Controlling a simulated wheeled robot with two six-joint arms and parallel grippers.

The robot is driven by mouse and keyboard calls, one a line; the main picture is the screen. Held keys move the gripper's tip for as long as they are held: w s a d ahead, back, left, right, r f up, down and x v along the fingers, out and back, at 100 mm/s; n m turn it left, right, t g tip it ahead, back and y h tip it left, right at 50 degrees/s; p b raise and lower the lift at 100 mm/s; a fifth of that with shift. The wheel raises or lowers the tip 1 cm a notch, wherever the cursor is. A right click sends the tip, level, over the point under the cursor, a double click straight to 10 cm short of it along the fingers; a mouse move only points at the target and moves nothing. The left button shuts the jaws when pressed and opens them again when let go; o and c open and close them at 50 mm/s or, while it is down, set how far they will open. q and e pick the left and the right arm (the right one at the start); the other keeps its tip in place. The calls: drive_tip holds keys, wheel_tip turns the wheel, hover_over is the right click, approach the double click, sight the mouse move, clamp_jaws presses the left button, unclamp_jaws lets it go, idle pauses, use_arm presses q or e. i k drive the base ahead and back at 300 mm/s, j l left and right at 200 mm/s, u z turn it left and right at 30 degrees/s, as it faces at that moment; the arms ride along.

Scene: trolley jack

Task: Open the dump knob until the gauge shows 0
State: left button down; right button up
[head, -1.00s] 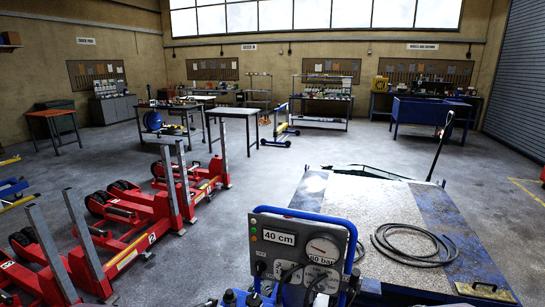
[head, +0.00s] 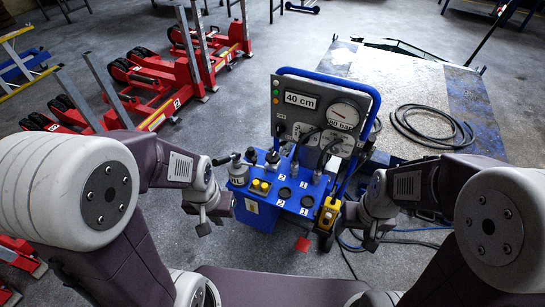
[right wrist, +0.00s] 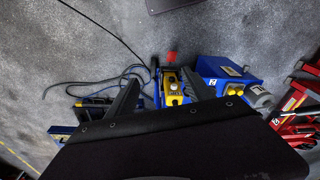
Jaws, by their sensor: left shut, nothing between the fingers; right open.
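The control unit is a blue cart (head: 262,215) with a grey panel (head: 290,118). The panel carries a display reading 40 cm (head: 300,100) and a round white gauge (head: 343,112) above a bar label; its needle is too small to read. Dark knobs (head: 272,157) and levers stand on the blue top, but I cannot tell which is the dump knob. My left gripper (head: 204,226) is shut and empty at the cart's left front. My right gripper (head: 371,240) is open, right of the cart; in the right wrist view its fingers (right wrist: 158,82) are spread.
A yellow pendant (head: 327,212) hangs at the cart's right front and shows between the right fingers in the wrist view (right wrist: 172,84). Cables (head: 400,238) lie on the floor. Red lifting columns (head: 165,90) stand left. A platform (head: 385,82) with a coiled hose (head: 432,127) lies behind.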

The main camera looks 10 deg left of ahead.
sight(272, 158)
drive_tip(key=i+j, duration=0.15)
drive_tip(key=j, duration=0.15)
drive_tip(key=i+j, duration=0.35)
drive_tip(key=j, duration=0.3)
drive_tip(key=i+j, duration=0.2)
drive_tip(key=j+z, duration=0.05)
drive_tip(key=j, duration=0.05)
